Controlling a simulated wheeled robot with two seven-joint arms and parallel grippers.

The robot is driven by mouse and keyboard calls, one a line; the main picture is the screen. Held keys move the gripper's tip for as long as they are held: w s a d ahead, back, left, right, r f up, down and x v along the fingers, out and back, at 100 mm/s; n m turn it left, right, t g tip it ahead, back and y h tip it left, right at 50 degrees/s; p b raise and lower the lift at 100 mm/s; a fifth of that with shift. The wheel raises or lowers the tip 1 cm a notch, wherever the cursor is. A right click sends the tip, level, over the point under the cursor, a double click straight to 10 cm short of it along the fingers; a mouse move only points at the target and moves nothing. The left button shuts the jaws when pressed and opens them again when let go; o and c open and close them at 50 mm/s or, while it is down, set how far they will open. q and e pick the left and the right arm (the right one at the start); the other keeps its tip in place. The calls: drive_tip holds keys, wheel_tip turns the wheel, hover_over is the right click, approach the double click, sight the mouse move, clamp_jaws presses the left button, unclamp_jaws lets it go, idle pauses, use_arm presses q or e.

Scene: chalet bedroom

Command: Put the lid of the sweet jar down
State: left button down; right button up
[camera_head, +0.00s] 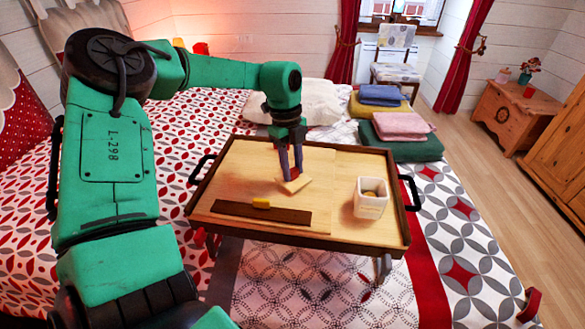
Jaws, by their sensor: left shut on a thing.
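My left gripper (291,172) points down over the wooden bed tray (228,168) and is shut on the lid (297,185), a small pale wooden square. The lid is low over the tray's middle and looks slightly tilted; I cannot tell whether it touches the tray. The white sweet jar (370,204) stands upright and open on the tray's right part, to the right of the lid, with something yellow-brown inside. My right gripper is not in view.
The tray has raised dark edges and a black handle (410,193) at the right. Folded pink (401,126) and green (410,147) textiles lie behind it on the bed.

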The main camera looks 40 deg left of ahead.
use_arm(q)
drive_tip(key=shift+w+f, duration=0.1)
drive_tip(key=shift+f, duration=0.4)
drive_tip(key=c, duration=0.8)
unclamp_jaws()
drive_tip(key=shift+c, duration=0.2)
drive_tip(key=o, duration=0.3)
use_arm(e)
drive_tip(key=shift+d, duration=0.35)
use_arm(q)
drive_tip(key=shift+r, duration=0.35)
wheel_tip(320, 180, up, 12)
drive_tip(key=a, duration=0.1)
drive_tip(key=shift+a+f, duration=0.2)
drive_tip(key=shift+a, duration=0.2)
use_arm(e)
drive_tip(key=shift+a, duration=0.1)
